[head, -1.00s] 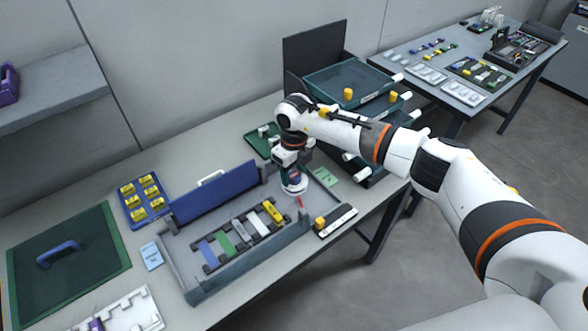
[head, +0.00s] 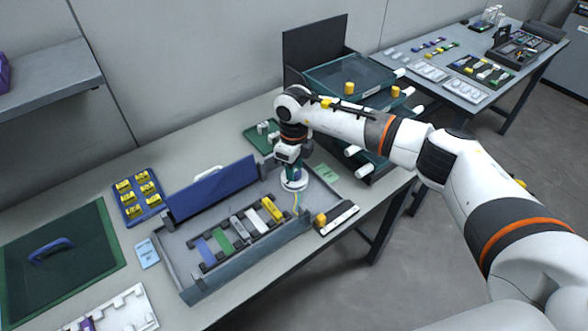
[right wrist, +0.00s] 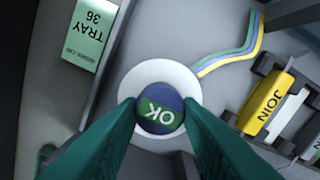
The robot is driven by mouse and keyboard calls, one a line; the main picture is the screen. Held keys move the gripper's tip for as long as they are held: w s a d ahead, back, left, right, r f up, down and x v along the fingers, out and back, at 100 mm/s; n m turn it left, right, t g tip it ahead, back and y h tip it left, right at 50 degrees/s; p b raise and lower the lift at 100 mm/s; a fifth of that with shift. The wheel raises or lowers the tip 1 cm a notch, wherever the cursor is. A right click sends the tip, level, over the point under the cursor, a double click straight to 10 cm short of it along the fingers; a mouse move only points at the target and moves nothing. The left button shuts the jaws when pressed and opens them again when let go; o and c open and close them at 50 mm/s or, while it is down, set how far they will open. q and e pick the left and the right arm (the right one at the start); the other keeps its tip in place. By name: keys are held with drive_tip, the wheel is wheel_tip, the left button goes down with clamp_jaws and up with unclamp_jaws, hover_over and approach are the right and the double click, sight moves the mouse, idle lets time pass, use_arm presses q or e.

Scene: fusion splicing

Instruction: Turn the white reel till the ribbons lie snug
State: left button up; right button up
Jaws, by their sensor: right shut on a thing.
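The white reel (head: 295,184) sits inside the grey tray (head: 181,268) near its right end. It also shows in the right wrist view as a white disc (right wrist: 166,72) with a blue knob (right wrist: 160,110) bearing a green OK label. My right gripper (head: 293,171) comes down from above and is shut on the knob, one finger each side (right wrist: 160,112). Blue, green and yellow ribbons (right wrist: 232,55) leave the reel's rim side by side and curve away. A yellow JOIN piece (right wrist: 268,102) lies beside them. My left gripper is not in view.
Several coloured pieces (head: 235,232) sit in a row in the tray. A blue lid (head: 212,187) stands along its back edge. A green TRAY 36 card (right wrist: 89,33) lies beside the reel. Drawers (head: 350,80) stand behind my right arm, close to it.

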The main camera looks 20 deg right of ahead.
drive_tip(key=o, duration=1)
wheel_tip(320, 180, up, 12)
drive_tip(key=shift+b, duration=0.75)
